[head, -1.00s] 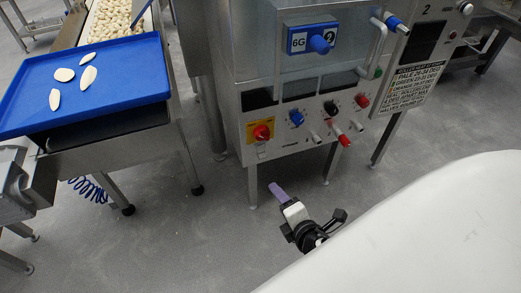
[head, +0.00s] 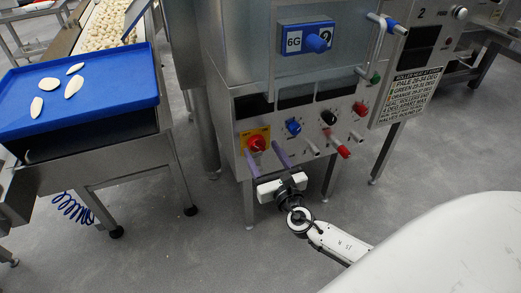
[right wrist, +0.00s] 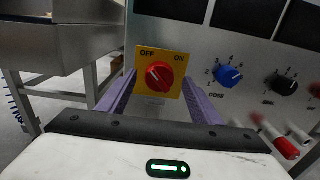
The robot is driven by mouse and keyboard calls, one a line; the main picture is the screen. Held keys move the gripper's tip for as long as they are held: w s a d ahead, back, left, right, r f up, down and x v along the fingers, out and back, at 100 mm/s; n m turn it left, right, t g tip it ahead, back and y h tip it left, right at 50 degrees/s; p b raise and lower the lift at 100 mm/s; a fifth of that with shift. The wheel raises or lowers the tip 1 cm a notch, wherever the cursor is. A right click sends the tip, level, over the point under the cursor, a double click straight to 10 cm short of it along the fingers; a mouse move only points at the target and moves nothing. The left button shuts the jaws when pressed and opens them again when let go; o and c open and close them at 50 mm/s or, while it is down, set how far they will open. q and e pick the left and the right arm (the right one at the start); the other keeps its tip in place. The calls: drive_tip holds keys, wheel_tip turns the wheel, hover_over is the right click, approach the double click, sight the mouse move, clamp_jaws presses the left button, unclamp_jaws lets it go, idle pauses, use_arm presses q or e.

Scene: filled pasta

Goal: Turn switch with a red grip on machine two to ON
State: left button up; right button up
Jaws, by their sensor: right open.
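Machine two (head: 222,95) is a steel cabinet with a "2" at its upper right. The switch with a red grip (head: 257,143) sits on a yellow plate at the lower left of its panel. In the right wrist view the red switch (right wrist: 159,75) lies between OFF and ON labels, its white mark pointing up-left toward OFF. My right gripper (head: 266,161) is open, its purple fingers pointing at the panel. In the right wrist view the fingers (right wrist: 160,100) stand either side of the yellow plate, apart from the grip. My left gripper is not in view.
A blue knob (head: 293,127), a black knob (head: 328,117) and a red knob (head: 360,108) are right of the switch. Red-tipped levers (head: 343,151) stick out below them. A blue tray (head: 85,88) with pasta pieces stands at the left.

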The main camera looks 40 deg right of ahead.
drive_tip(key=shift+x, duration=1.15)
drive_tip(key=c, duration=1)
drive_tip(key=shift+c, duration=0.2)
